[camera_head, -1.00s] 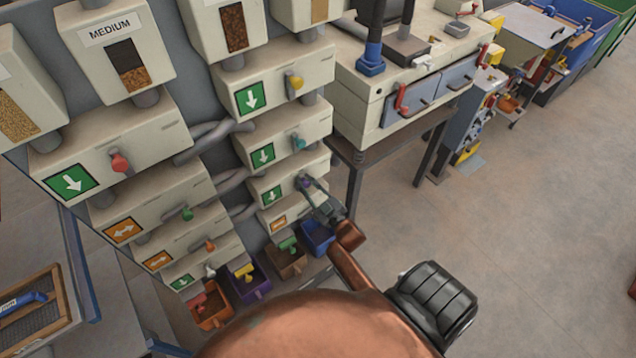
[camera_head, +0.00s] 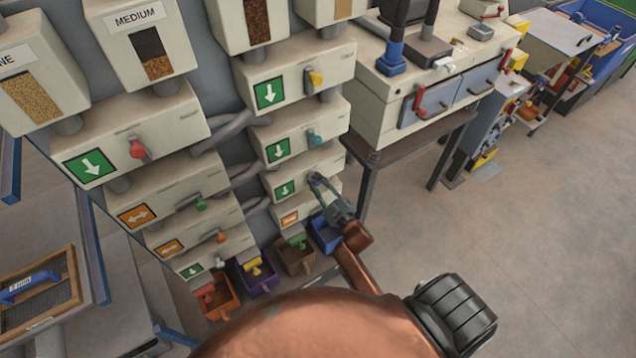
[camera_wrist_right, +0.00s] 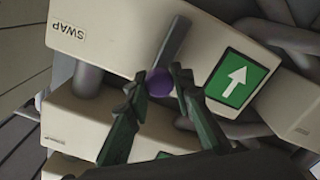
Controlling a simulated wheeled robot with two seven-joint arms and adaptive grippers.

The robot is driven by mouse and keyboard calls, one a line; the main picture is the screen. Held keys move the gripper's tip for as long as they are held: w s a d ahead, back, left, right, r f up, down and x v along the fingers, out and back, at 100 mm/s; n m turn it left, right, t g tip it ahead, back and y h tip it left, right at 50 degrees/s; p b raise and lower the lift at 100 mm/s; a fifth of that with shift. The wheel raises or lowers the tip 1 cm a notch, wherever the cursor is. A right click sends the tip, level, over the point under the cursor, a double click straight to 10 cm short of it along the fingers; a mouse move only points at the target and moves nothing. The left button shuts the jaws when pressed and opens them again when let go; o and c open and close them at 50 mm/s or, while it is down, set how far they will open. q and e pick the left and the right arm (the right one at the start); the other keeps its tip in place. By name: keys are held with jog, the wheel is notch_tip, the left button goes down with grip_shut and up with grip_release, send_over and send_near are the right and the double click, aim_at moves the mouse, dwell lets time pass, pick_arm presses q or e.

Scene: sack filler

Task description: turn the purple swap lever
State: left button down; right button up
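The purple swap lever (camera_wrist_right: 160,83) is in the middle of the right wrist view, a grey bar with a round purple knob at its end. It sits on a cream housing with a green arrow sign (camera_wrist_right: 237,77) and a "SWAP" label (camera_wrist_right: 68,31). In the head view, the right gripper (camera_head: 322,190) reaches the lever's housing (camera_head: 290,178), and the knob is small and partly covered. My left gripper is not in view.
Other housings with red (camera_head: 137,149), yellow (camera_head: 315,77) and teal (camera_head: 315,138) knobs surround this one. Coloured bins, including a blue bin (camera_head: 325,234), stand below. A cream bench machine (camera_head: 388,105) stands to the right. The floor at right is clear.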

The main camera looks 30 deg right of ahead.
jog(key=o, duration=0.5)
jog(key=shift+w+a+r, duration=0.1)
jog(key=shift+w, duration=0.05)
jog(key=s, duration=1.2)
jog(key=shift+f, duration=0.2)
